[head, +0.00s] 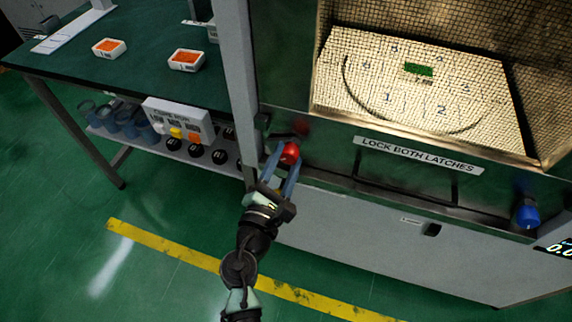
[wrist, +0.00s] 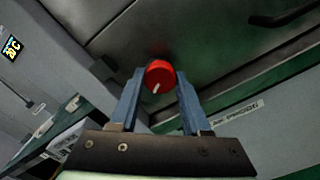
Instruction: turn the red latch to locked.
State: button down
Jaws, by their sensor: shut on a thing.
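The red latch (head: 290,153) is a round knob on the front panel at the machine's left side. In the wrist view the red latch (wrist: 159,75) shows a short white mark on its face, pointing down and a little left. My gripper (head: 281,158) has its two blue fingers on either side of the knob, and they are shut on it. The wrist view also shows my gripper (wrist: 159,92) with the knob between its fingertips. The fingers hide part of the knob's sides.
A blue latch (head: 526,213) is at the panel's right end. A sign (head: 420,155) reads "LOCK BOTH LATCHES". A dark handle bar (head: 405,178) runs below it. A green bench (head: 75,65) with orange-filled trays stands at left. A grey post (head: 236,70) rises close to my gripper.

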jog(key=m+b, duration=0.4)
jog(key=m, duration=0.1)
jog(key=shift+f+m, duration=0.2)
jog(key=shift+m, duration=0.1)
jog(key=m+b, duration=0.2)
jog(key=m, duration=0.1)
jog(key=shift+r+m+b, duration=0.15)
jog(key=shift+m+b, duration=0.85)
jog(key=shift+m, duration=0.5)
jog(key=shift+c, duration=1.8)
grip_release()
jog(key=shift+r, duration=0.1)
jog(key=v, duration=1.3)
jog(key=shift+b, duration=0.45)
